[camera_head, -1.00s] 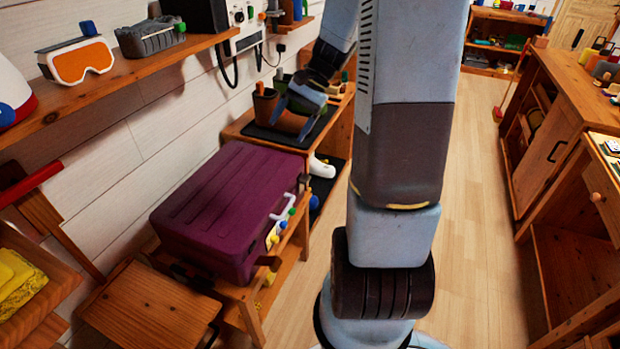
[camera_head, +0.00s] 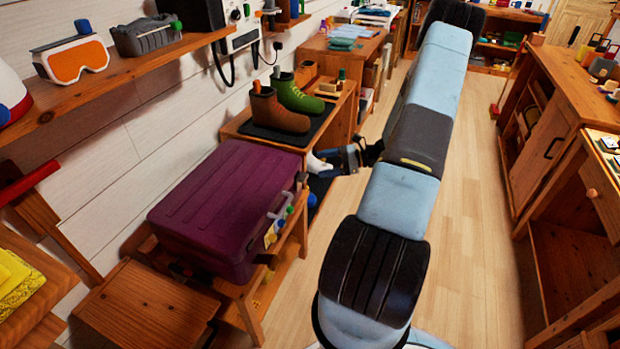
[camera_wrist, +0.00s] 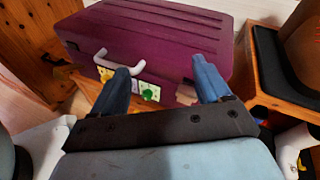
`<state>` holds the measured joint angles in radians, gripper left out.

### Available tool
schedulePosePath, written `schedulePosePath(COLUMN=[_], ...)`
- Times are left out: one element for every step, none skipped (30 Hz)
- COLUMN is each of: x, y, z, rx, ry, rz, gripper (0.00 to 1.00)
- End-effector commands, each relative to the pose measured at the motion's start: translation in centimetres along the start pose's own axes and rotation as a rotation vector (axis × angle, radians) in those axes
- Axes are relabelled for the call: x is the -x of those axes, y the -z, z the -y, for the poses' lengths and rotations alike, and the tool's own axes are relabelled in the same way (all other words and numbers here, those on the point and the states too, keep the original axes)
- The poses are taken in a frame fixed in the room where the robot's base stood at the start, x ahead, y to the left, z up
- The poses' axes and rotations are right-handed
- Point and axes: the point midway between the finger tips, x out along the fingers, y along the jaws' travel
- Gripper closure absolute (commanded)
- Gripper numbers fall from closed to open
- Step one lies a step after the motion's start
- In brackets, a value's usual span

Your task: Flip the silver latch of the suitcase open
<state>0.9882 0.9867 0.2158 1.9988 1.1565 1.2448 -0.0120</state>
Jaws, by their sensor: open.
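The purple suitcase (camera_head: 222,205) lies flat and closed on a low wooden stand, beside the wall. Its front side shows a pale handle (camera_head: 282,207), which also shows in the wrist view (camera_wrist: 118,58). I cannot clearly pick out the silver latch; my left finger covers part of the front in the wrist view. My gripper (camera_head: 326,162) is open and empty, low beyond the suitcase's far right corner. In the wrist view its two blue fingers (camera_wrist: 166,68) point at the suitcase front, apparently short of it.
Brown and green boots (camera_head: 279,110) stand on a black mat on the bench behind the suitcase. A wooden stool (camera_head: 145,303) is in front of it. A shelf (camera_head: 110,75) with goggles hangs above. Open floor (camera_head: 470,220) lies to the right, before the wooden cabinets.

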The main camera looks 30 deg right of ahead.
Motion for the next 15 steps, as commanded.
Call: schedulePosePath(x=[0.5,0.8,1.1,1.4,1.6,1.9,2.1,2.3,2.6,2.7,2.9,3.0,3.2,3.2,3.4], y=[1.9,2.9,4.1,5.0,5.9,7.0,7.8,8.6,9.4,10.1,10.6,11.3,11.7,12.1,12.4], z=[-0.3,-0.3,-0.5,-0.6,-0.7,-0.8,-1.0,-1.1,-1.3,-1.4,-1.5,-1.7,-1.8,-1.9,-2.0], rx=[-0.041,-0.062,-0.090,-0.110,-0.129,-0.152,-0.170,-0.186,-0.205,-0.217,-0.228,-0.242,-0.251,-0.259,-0.266], ry=[0.048,0.076,0.114,0.140,0.168,0.202,0.227,0.250,0.279,0.299,0.316,0.338,0.351,0.362,0.374], rz=[0.023,0.035,0.053,0.065,0.076,0.091,0.102,0.112,0.125,0.134,0.141,0.149,0.155,0.159,0.164], gripper=[0.23,0.23,0.23,0.23,0.23,0.23,0.23,0.23,0.23,0.23,0.23,0.23,0.23,0.23,0.23])
